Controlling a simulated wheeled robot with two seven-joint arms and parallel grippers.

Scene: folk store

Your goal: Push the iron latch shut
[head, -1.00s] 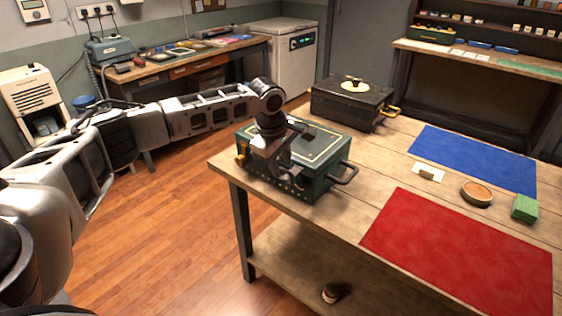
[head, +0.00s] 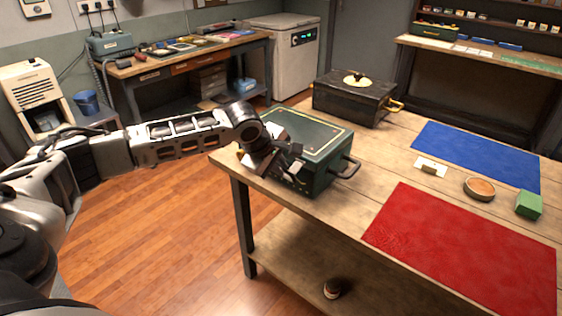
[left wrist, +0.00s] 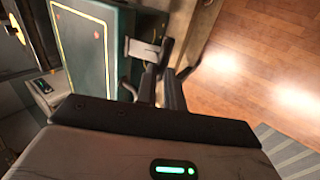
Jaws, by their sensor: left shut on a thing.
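A dark green box (head: 315,138) with a gold-lined lid stands upright on the wooden table, its lid down. My left gripper (head: 288,166) is at the box's near left side, low against it, and hides part of that side. In the left wrist view the box (left wrist: 88,45) lies to the left of the fingers. There the left gripper (left wrist: 162,76) is shut on a small dark metal piece, apparently the iron latch (left wrist: 166,48), beside a pale metal plate (left wrist: 142,50). Exactly how far the latch is over I cannot tell. My right gripper is not in view.
A black case (head: 352,98) with brass fittings stands behind the green box. A red mat (head: 465,250), a blue mat (head: 478,155), a round wooden-topped item (head: 479,188) and a green block (head: 529,205) lie to the right. Floor is clear left of the table (head: 225,160).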

